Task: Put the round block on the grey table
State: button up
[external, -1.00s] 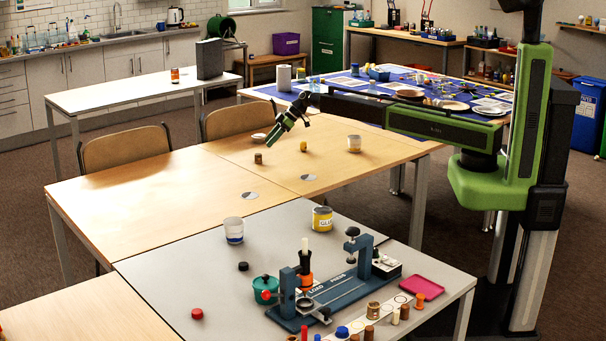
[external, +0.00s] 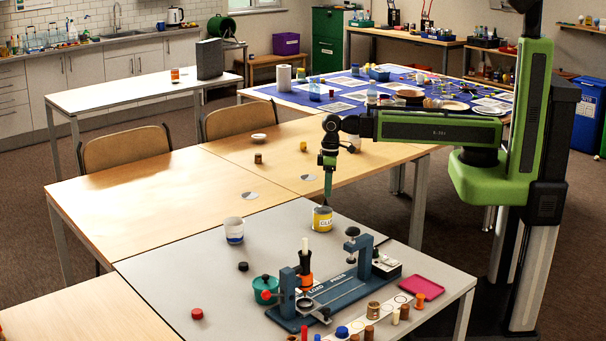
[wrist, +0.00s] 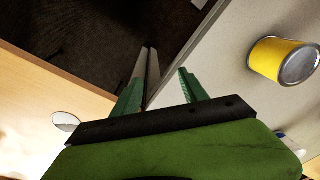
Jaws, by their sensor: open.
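Two small upright cylinders, one brown (external: 258,158) and one yellow (external: 303,146), stand apart on the wooden table (external: 150,200); I cannot tell which is the round block. The grey table (external: 200,280) adjoins it in front. My gripper (external: 328,200) points down near the grey table's back edge, close to the yellow GLUE tin (external: 322,220). In the wrist view my gripper (wrist: 160,76) is open with nothing between its fingers. The cylinders do not show there.
A white tub (external: 234,230), a dark disc (external: 243,266), a red disc (external: 197,314) and a blue press (external: 330,290) stand on the grey table. The wrist view shows the tin (wrist: 275,60) at right and a pale disc (wrist: 66,121) at left.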

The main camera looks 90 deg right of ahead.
jog(key=shift+g+h, duration=0.3)
jog(key=s, duration=0.1)
jog(key=s+a, duration=0.2)
jog(key=shift+s, duration=0.3)
jog(key=shift+o, duration=0.6)
jog(key=shift+w+d, duration=0.1)
